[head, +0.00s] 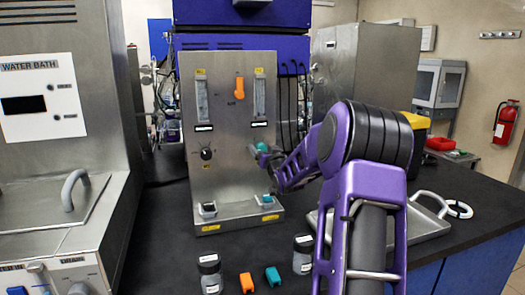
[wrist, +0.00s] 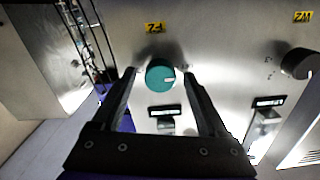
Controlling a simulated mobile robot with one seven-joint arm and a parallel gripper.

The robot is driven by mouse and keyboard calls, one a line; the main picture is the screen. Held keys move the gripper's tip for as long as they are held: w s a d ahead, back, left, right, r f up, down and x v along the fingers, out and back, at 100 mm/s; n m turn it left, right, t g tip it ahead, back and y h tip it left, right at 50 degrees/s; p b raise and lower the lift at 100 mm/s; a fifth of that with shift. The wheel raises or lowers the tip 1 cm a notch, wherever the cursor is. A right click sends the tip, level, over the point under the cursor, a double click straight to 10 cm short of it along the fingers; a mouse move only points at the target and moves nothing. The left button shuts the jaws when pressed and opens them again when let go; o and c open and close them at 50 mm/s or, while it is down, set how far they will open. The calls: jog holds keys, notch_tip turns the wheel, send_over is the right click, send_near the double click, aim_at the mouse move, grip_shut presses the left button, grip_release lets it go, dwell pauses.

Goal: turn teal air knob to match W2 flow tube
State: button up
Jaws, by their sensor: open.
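The teal air knob (wrist: 160,76) is on the steel panel (head: 229,70), with a white pointer mark toward its right in the wrist view. My gripper (wrist: 160,80) is open, its fingers on either side of the knob with visible gaps. In the head view the teal knob (head: 263,147) is partly hidden by my gripper (head: 268,156). Two flow tubes, left (head: 202,100) and right (head: 260,97), stand upright on the panel; their levels are too small to read. An upside-down W2 label (wrist: 303,17) is near the black knob (wrist: 297,64).
An orange knob (head: 239,88) sits between the tubes. Black cables (head: 291,100) hang right of the panel. Orange (head: 246,283) and teal (head: 273,276) pieces and two jars, left (head: 210,270) and right (head: 303,255), stand in front. A metal tray (head: 425,228) is at right.

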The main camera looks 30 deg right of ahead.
jog(key=shift+w, duration=0.2)
jog(key=shift+d, duration=0.1)
grip_shut()
jog(key=shift+m, duration=0.3)
jog(key=m+p, duration=0.1)
jog(key=m, duration=0.4)
jog(key=shift+m, duration=0.3)
jog(key=m+p, duration=0.1)
jog(key=m, duration=0.4)
jog(key=shift+d+p, duration=0.1)
jog(key=shift+p, duration=0.25)
jog(key=shift+m, duration=0.4)
